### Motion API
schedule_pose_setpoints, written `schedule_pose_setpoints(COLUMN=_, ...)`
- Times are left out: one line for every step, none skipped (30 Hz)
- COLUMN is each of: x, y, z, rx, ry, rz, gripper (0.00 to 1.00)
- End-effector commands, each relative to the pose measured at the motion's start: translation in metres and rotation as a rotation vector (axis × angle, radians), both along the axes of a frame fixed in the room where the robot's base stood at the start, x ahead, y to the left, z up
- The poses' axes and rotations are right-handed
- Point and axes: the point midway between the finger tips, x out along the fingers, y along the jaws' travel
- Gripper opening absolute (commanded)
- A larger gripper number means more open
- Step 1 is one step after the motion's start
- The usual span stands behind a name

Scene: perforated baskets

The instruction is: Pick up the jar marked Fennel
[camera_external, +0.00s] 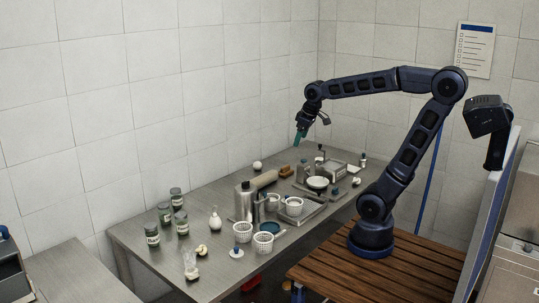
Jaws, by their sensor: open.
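Several dark jars with pale labels stand upright in a group at the near left end of the metal table. They are a rear jar (176,198), a middle-left jar (165,213), a right jar (182,223) and a front-left jar (152,235). The labels are too small to read, so I cannot tell which one is marked Fennel. My gripper (299,141) hangs in the air above the far part of the table, well away from the jars. It is open, and nothing shows between its teal fingertips.
White perforated baskets (243,231) stand on the table (205,273) right of the jars. A metal canister (244,202), a white bottle (215,222) and garlic-like pieces (191,272) are also near. A tray (316,207), a wooden roller (264,181) and a bowl (317,183) lie farther back.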

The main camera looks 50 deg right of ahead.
Motion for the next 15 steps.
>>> schedule_pose_setpoints(x=0.015, y=0.008, z=0.001, rx=-0.008, ry=0.013, rz=0.035, gripper=0.77)
schedule_pose_setpoints(x=0.023, y=0.013, z=0.002, rx=-0.014, ry=0.018, rz=0.056, gripper=0.77)
schedule_pose_setpoints(x=0.033, y=0.02, z=0.002, rx=-0.02, ry=0.025, rz=0.084, gripper=0.77)
schedule_pose_setpoints(x=0.041, y=0.024, z=0.003, rx=-0.025, ry=0.029, rz=0.104, gripper=0.77)
schedule_pose_setpoints(x=0.049, y=0.03, z=0.003, rx=-0.03, ry=0.035, rz=0.126, gripper=0.77)
schedule_pose_setpoints(x=0.059, y=0.037, z=0.003, rx=-0.037, ry=0.042, rz=0.152, gripper=0.77)
schedule_pose_setpoints(x=0.067, y=0.042, z=0.003, rx=-0.041, ry=0.047, rz=0.174, gripper=0.77)
schedule_pose_setpoints(x=0.074, y=0.048, z=0.003, rx=-0.046, ry=0.052, rz=0.194, gripper=0.77)
schedule_pose_setpoints(x=0.084, y=0.056, z=0.001, rx=-0.053, ry=0.058, rz=0.223, gripper=0.77)
schedule_pose_setpoints(x=0.092, y=0.061, z=0.0, rx=-0.057, ry=0.064, rz=0.243, gripper=0.77)
schedule_pose_setpoints(x=0.099, y=0.067, z=0.0, rx=-0.061, ry=0.068, rz=0.264, gripper=0.77)
schedule_pose_setpoints(x=0.109, y=0.076, z=-0.002, rx=-0.068, ry=0.075, rz=0.293, gripper=0.77)
schedule_pose_setpoints(x=0.117, y=0.082, z=-0.004, rx=-0.072, ry=0.08, rz=0.313, gripper=0.77)
schedule_pose_setpoints(x=0.124, y=0.088, z=-0.006, rx=-0.077, ry=0.085, rz=0.334, gripper=0.77)
schedule_pose_setpoints(x=0.134, y=0.098, z=-0.008, rx=-0.083, ry=0.09, rz=0.362, gripper=0.77)
